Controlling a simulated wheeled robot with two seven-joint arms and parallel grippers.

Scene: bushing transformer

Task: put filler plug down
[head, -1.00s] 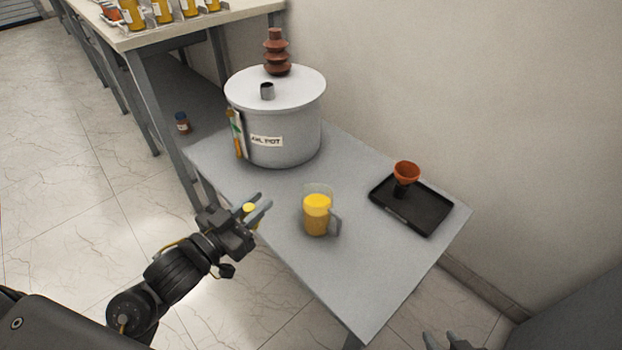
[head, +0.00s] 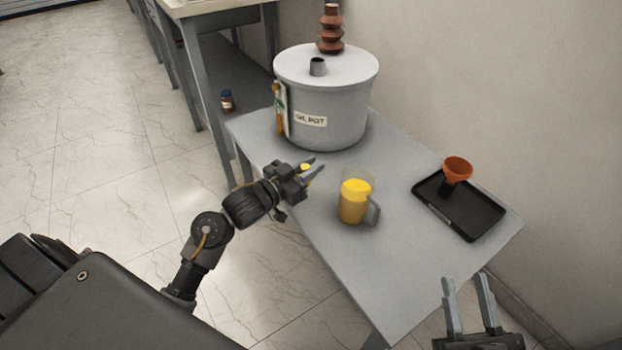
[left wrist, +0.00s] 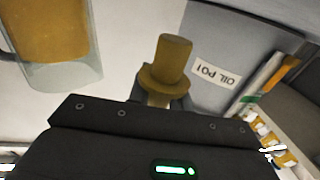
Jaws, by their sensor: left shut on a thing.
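My left gripper (head: 311,168) is shut on the yellow filler plug (head: 305,167), in front of the oil pot and left of the jug, near the table's left edge. In the left wrist view the plug (left wrist: 168,68) stands between the fingers, its stem partly hidden by the gripper body. The grey oil pot (head: 335,105) stands at the back of the grey table, with a short open pipe (head: 317,66) and a brown ribbed bushing (head: 330,30) on its lid. My right gripper (head: 468,306) is open and empty at the lower right, beside the table's front edge.
A clear jug of yellow oil (head: 355,201) stands mid-table. A black tray (head: 481,216) with an orange funnel (head: 457,169) lies to the right. A small brown jar (head: 227,100) is left of the pot. The front table surface (head: 395,275) is clear.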

